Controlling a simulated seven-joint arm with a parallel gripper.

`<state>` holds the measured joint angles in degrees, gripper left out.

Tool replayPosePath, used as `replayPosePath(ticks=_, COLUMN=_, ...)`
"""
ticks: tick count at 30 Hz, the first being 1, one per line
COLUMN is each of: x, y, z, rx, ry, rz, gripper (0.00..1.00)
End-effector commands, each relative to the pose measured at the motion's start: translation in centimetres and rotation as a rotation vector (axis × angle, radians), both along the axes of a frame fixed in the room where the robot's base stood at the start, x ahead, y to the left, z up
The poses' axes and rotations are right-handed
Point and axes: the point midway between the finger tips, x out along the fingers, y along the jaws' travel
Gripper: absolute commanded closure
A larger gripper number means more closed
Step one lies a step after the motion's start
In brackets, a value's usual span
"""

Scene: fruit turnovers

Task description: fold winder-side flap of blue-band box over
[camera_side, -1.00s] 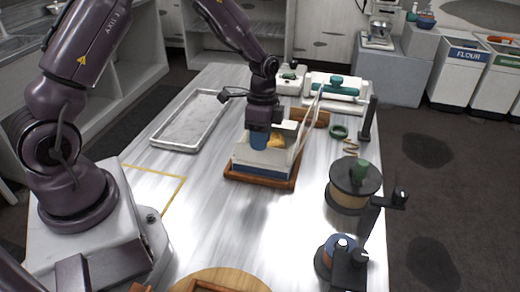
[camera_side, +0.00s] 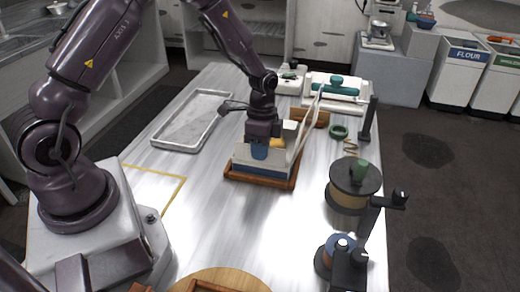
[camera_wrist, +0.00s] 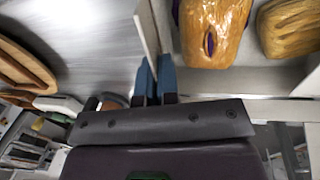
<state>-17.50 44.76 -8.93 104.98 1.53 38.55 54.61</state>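The blue-band box (camera_side: 262,168) is an open white carton on a wooden tray mid-table. Golden pastries inside show in the wrist view (camera_wrist: 213,30). A tall pale flap (camera_side: 305,130) stands up, leaning outward, on the box's right side, toward the winder (camera_side: 352,185). My gripper (camera_side: 259,151), with blue fingers, is low at the box's near left part. In the wrist view my fingertips (camera_wrist: 156,72) are close together with a narrow gap, at the end of a thin white box panel (camera_wrist: 148,28). I cannot tell whether the panel is between them.
An empty marble-like tray (camera_side: 190,122) lies behind left. A green ring (camera_side: 339,131) and a dark post (camera_side: 369,120) stand right of the box. A blue spool (camera_side: 338,249) is at the front right, and a round wooden board (camera_side: 225,277) at the front edge. The table in front of the box is clear.

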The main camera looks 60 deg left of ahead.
Motion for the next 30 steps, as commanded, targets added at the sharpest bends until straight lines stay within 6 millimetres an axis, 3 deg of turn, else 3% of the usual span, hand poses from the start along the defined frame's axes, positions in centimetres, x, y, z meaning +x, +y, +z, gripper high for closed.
replayPosePath(ticks=11, x=0.5, y=0.5, z=-0.2, rx=-0.110, ry=0.107, rz=0.004, gripper=1.00)
replayPosePath(ticks=30, x=1.7, y=1.6, z=-1.3, rx=-0.496, ry=0.494, rz=0.001, gripper=1.00)
